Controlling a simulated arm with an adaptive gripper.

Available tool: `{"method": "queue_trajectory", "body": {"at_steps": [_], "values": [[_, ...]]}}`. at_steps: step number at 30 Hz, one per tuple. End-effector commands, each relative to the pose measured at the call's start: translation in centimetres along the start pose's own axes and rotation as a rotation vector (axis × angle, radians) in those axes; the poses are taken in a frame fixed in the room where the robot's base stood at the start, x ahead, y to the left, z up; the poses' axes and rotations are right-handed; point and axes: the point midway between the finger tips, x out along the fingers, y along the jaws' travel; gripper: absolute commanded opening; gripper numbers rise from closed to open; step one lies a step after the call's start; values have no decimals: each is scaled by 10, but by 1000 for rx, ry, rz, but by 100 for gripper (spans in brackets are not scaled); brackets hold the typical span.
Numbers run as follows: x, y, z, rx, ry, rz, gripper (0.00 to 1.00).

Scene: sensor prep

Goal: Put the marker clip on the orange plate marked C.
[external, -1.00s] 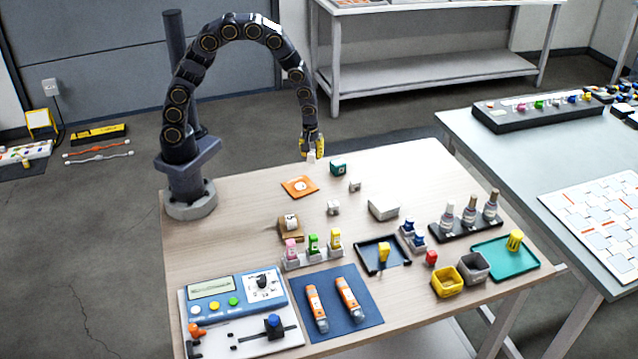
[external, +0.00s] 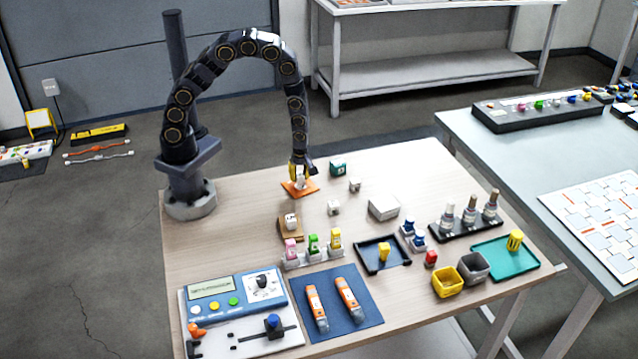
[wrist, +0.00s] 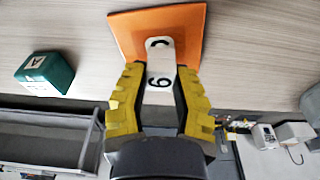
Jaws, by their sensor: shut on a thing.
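The orange plate (external: 313,187) lies near the back left of the table. In the wrist view the plate (wrist: 187,28) is just past my fingertips, with a black C on a white patch. My gripper (external: 299,177) is low over the plate, pointing down. In the wrist view my gripper (wrist: 160,72), with its yellow-sided fingers, is shut on a small white piece, the marker clip (wrist: 159,96), which bears a black 6 or 9. I cannot tell whether the clip touches the plate. The fingers hide its sides.
A green block (external: 338,169) marked A stands right of the plate. Small white pieces (external: 333,208) and (external: 355,185) lie nearby. A brown stand (external: 291,233) with a white piece is in front. Bottles, trays and a blue device (external: 232,297) fill the front and right.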

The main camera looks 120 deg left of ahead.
Motion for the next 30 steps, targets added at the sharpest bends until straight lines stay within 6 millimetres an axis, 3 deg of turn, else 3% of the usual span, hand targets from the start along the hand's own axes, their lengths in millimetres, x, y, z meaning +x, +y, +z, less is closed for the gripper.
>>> {"method": "queue_trajectory", "body": {"at_steps": [3,13,14,15,25,30], "values": [[10,-1,1,0,0,-3,6],[12,0,2,0,0,0,6],[12,0,2,0,-1,1,38],[12,0,2,0,-1,1,47],[10,0,2,0,-1,1,47],[-6,2,2,0,-2,6,47]]}}
